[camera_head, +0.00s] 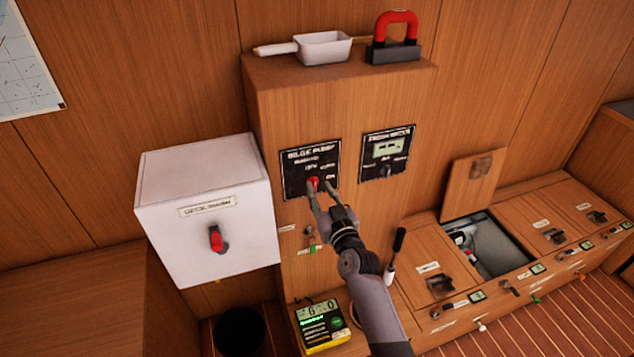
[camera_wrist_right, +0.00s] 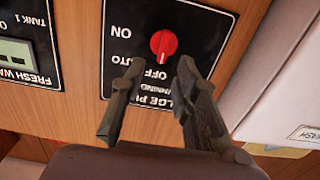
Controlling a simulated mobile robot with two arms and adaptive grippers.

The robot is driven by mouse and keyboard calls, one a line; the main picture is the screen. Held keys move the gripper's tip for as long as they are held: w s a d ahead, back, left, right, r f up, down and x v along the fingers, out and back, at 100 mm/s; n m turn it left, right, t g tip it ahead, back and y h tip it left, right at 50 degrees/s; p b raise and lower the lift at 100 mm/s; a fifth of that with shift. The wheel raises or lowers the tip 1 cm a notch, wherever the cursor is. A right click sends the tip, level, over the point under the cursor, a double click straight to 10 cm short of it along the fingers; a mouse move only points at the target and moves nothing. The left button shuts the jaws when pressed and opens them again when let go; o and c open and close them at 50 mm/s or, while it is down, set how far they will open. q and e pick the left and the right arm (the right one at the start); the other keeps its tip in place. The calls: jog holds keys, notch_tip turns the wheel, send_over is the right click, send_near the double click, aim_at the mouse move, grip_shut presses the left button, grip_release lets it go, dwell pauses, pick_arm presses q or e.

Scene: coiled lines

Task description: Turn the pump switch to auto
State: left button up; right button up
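The bilge pump panel (camera_head: 296,159) is a black plate on the wooden cabinet front. Its red pump switch (camera_head: 312,184) is a round knob, also seen upside down in the right wrist view (camera_wrist_right: 163,43). The knob's white mark points toward OFF; AUTO and ON are lettered beside it. My right gripper (camera_head: 320,188) is open in front of the panel, fingertips close to the knob. In the right wrist view my gripper's fingers (camera_wrist_right: 158,72) are apart with nothing between them, and the knob shows beyond their tips. I cannot tell whether they touch the panel. My left gripper is not in view.
A white box (camera_head: 160,220) with a red switch juts out left of the panel. The fresh water panel (camera_head: 388,153) is to the right. A lever (camera_head: 394,250) and a yellow-green meter (camera_head: 322,325) are below. A tray and red-handled object sit on top.

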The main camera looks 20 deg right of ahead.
aim_at(315, 182)
jog(key=shift+w+a, duration=0.1)
jog(key=shift+w, duration=1.4)
jog(key=shift+c, duration=0.5)
grip_shut()
